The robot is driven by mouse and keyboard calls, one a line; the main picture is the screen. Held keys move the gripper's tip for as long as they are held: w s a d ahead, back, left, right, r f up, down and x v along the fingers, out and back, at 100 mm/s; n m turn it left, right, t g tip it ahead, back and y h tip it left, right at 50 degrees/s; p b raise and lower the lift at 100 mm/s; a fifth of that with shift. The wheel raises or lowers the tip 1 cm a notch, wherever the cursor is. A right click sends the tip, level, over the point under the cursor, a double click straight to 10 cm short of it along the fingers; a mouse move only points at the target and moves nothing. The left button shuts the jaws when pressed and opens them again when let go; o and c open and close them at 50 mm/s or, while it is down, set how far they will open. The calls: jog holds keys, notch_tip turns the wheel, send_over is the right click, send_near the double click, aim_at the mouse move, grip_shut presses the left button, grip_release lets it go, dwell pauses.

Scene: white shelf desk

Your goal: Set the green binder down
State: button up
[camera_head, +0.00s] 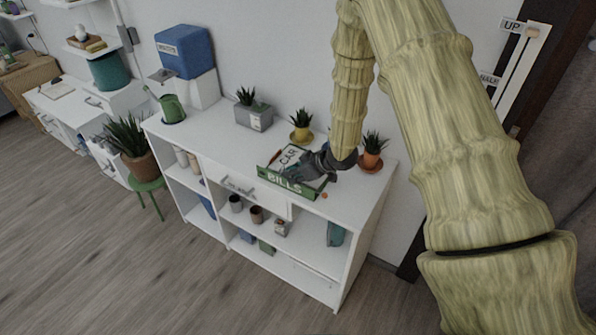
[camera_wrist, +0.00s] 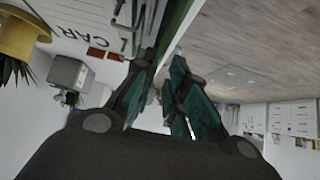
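The green binder (camera_head: 290,184), marked BILLS on the long side facing the front, lies on the top of the white shelf desk. A white face marked CAR (camera_head: 289,157) shows just behind that side; I cannot tell if it is part of the binder. My gripper (camera_head: 297,171) reaches over the binder from the right. In the wrist view its two dark green fingers (camera_wrist: 166,78) lie either side of a narrow green edge of the binder (camera_wrist: 177,28) and look closed on it. The fingertips' contact is partly hidden.
Potted plants (camera_head: 371,158) (camera_head: 301,131) stand right of and behind the binder; a grey planter (camera_head: 253,115) is further left. A green watering can (camera_head: 172,107) and blue box (camera_head: 184,51) occupy the left end. The desk top left of the binder is clear. Cups (camera_head: 256,214) stand on the shelf below.

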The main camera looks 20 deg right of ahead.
jog(key=shift+p+x, duration=1.2)
jog(key=shift+x, duration=1.55)
jog(key=shift+d, duration=0.1)
jog(key=shift+c, duration=0.3)
jog(key=shift+w, duration=0.1)
grip_shut()
